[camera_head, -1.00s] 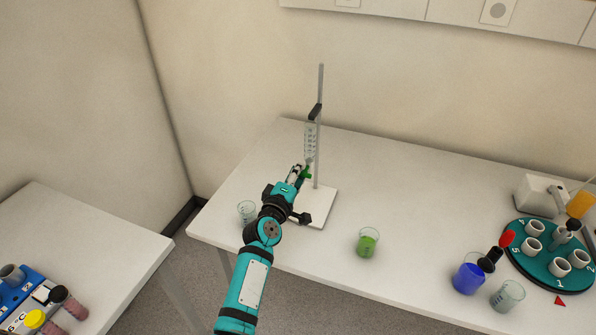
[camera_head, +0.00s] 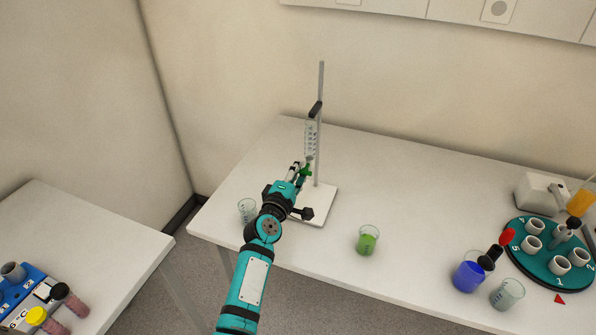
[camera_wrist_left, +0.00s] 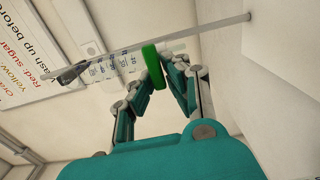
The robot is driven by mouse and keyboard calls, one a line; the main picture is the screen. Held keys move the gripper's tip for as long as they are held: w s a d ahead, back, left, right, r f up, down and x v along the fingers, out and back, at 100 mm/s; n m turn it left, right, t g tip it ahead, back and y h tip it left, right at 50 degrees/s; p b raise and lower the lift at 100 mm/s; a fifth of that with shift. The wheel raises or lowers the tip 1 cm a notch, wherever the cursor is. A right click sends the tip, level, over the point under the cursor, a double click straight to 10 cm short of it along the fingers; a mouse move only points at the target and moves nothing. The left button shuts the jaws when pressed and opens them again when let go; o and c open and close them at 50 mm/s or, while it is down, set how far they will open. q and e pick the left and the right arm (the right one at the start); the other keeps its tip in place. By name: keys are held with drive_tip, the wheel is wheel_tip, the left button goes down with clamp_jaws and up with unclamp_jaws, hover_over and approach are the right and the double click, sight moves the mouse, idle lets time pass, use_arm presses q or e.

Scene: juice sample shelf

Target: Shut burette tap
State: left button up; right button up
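The burette (camera_head: 311,138) is a clear graduated tube held upright by a black clamp on a stand rod (camera_head: 320,88) over a white base plate (camera_head: 322,205). Its green tap (camera_head: 307,171) is at the lower end. My left gripper (camera_head: 300,170) is at the tap. In the left wrist view, the green tap handle (camera_wrist_left: 152,66) lies between the fingertips of my left gripper (camera_wrist_left: 161,68), which lean in and appear closed on it. The fingers hide part of the tap, and I cannot tell whether it is open or shut. My right gripper is not in view.
A clear beaker (camera_head: 247,210) stands beside my left forearm. A beaker of green liquid (camera_head: 368,241) stands right of the stand. A beaker of blue liquid (camera_head: 468,272), a pale beaker (camera_head: 507,294) and a teal carousel (camera_head: 528,264) are at the right. The table's middle back is clear.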

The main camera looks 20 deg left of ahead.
use_arm(q)
drive_tip(key=o, duration=0.4)
drive_tip(key=shift+r, duration=0.1)
drive_tip(key=shift+s, duration=0.2)
drive_tip(key=s, duration=1.1)
drive_tip(key=shift+s+a, duration=0.2)
drive_tip(key=shift+s, duration=0.1)
